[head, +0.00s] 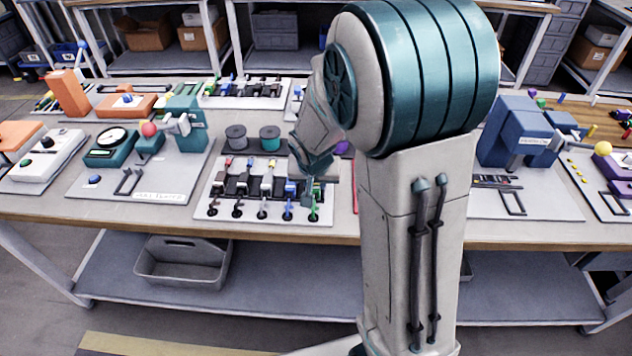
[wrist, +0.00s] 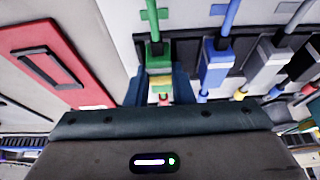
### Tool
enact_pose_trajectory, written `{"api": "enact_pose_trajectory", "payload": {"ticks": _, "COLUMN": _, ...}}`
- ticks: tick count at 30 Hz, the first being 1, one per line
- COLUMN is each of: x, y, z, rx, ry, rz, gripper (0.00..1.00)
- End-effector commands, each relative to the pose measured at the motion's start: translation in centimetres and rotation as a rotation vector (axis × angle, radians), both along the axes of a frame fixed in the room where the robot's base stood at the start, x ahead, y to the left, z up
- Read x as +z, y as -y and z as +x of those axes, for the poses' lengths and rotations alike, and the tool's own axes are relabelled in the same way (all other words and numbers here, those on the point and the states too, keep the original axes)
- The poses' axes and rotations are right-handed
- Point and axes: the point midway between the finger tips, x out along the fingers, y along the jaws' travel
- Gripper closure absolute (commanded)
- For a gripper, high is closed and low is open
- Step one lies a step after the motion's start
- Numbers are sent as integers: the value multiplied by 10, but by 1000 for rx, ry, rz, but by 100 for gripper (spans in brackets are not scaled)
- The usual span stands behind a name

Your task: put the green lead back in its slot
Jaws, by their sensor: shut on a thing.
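The green lead (wrist: 154,48) shows in the wrist view as a green plug with a green cable running up the picture. My gripper (wrist: 158,86) is shut on its lower end, around a yellowish band. In the head view my gripper (head: 317,188) is at the right end of the white lead board (head: 211,190), and the green cable end (head: 313,213) hangs at its front right. The plug is beside the black slotted rack (wrist: 182,55); whether it sits in a slot is hidden. The blue lead (wrist: 214,66) stands close to its right.
Grey (wrist: 266,66) and black leads sit further right on the rack in the wrist view. A red panel (wrist: 45,65) lies to the left. Two spools (head: 269,138) stand behind the board. A blue press (head: 516,135) stands right of my arm.

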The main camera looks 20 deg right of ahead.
Motion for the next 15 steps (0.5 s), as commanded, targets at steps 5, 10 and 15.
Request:
{"api": "enact_pose_trajectory", "payload": {"ticks": 5, "x": 0, "y": 0, "z": 0, "rx": 0, "ry": 1, "rz": 0, "gripper": 99}}
{"api": "enact_pose_trajectory", "payload": {"ticks": 10, "x": 0, "y": 0, "z": 0, "rx": 0, "ry": 0, "rz": 0, "gripper": 53}}
{"api": "enact_pose_trajectory", "payload": {"ticks": 15, "x": 0, "y": 0, "z": 0, "rx": 0, "ry": 0, "rz": 0, "gripper": 53}}
